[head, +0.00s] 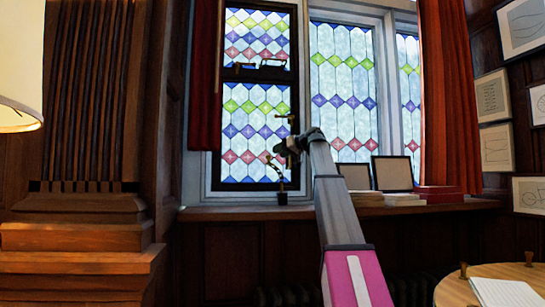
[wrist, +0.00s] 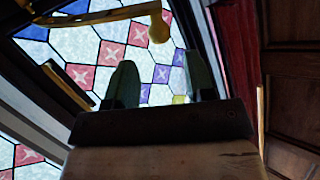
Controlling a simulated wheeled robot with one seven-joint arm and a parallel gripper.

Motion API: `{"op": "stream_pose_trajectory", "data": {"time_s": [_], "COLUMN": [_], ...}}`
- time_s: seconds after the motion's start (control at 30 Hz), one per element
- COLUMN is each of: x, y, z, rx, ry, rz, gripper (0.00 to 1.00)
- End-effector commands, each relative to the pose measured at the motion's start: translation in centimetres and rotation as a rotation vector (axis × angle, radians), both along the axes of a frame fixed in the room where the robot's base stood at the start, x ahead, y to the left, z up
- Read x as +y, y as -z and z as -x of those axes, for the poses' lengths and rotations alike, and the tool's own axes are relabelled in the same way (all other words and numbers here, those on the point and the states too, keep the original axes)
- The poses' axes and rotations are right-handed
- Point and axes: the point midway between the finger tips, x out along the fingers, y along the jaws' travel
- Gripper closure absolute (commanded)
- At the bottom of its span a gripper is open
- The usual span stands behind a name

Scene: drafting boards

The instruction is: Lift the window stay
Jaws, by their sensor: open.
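A brass bar with a rounded knob at its end (wrist: 158,27), which looks like the window stay, crosses the top of the wrist view in front of the leaded glass. In the head view, a thin jointed fitting (head: 276,170) rises from the sill and another dark fitting (head: 262,65) sits on the upper casement; I cannot tell which matches the wrist view's bar. My gripper (head: 283,150) is in front of the left casement. In the wrist view its two fingers (wrist: 161,82) stand apart with only glass visible between them. The knob appears beyond the fingertips, apart from them.
A second brass piece (wrist: 68,86) lies along the dark window frame. Red curtains (head: 449,95) hang on both sides. Picture frames (head: 392,173) and a red box (head: 440,194) stand on the sill at right. A round table (head: 455,292) is at lower right, a lampshade (head: 20,65) at left.

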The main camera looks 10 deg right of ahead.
Motion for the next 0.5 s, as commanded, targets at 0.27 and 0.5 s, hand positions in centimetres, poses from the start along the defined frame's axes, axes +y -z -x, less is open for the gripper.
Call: {"op": "stream_pose_trajectory", "data": {"time_s": [0.27,0.5], "x": [-2.4,-2.7], "y": [-1.0,-1.1], "z": [2.2,2.5], "rx": [0.000,0.001], "ry": [0.001,0.000], "rz": [0.000,0.001], "gripper": [0.51,0.51]}}
